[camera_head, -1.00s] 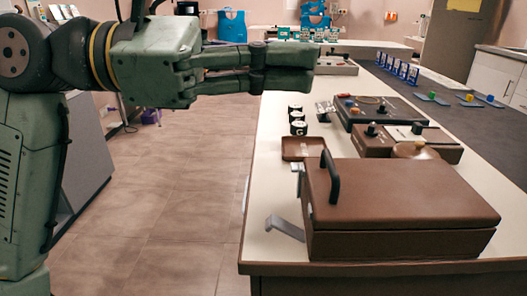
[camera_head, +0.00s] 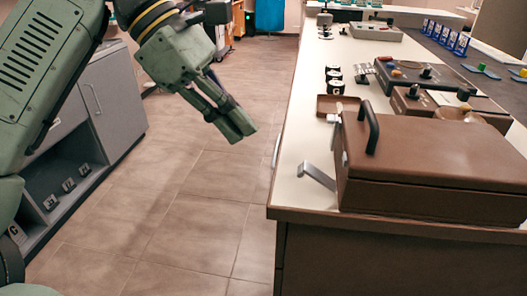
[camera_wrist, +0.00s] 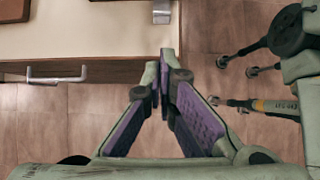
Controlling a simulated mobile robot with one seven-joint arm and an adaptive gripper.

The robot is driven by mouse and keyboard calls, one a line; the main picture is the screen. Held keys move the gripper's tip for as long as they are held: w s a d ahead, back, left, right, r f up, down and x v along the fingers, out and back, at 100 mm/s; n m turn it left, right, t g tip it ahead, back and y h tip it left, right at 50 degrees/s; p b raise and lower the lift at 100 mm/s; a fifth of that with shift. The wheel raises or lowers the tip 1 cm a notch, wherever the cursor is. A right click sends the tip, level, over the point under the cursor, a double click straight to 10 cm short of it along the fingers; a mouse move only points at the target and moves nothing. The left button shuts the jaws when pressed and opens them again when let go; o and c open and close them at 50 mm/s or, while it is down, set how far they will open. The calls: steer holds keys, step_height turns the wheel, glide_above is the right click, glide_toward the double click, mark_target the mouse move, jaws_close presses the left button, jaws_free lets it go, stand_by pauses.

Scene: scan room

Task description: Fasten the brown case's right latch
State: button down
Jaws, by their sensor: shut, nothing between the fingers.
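The closed brown case (camera_head: 430,150) stands at the near end of the counter, its black handle (camera_head: 371,128) on the left side. A grey metal latch (camera_head: 318,177) sticks out from the near end of that side, angled away from the case. What looks like this latch shows at the top of the wrist view (camera_wrist: 161,12). The other latch, beyond the handle, is small and hard to read. My gripper (camera_head: 240,126) is shut and empty, pointing down over the floor left of the counter, apart from the latch. Its fingertips (camera_wrist: 164,56) meet in the wrist view.
A small brown tray (camera_head: 340,104), black-topped containers (camera_head: 334,80) and brown control boxes (camera_head: 430,80) stand beyond the case. A drawer handle (camera_wrist: 57,75) protrudes from the counter's side. The floor (camera_head: 200,200) between counter and grey cabinet (camera_head: 105,110) is open.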

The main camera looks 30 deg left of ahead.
mark_target(317, 179)
steer(key=b+x, duration=0.1)
steer(key=x, duration=0.8)
steer(key=shift+d+f, duration=0.15)
steer(key=shift+f, duration=0.15)
steer(key=shift+d+r, duration=0.15)
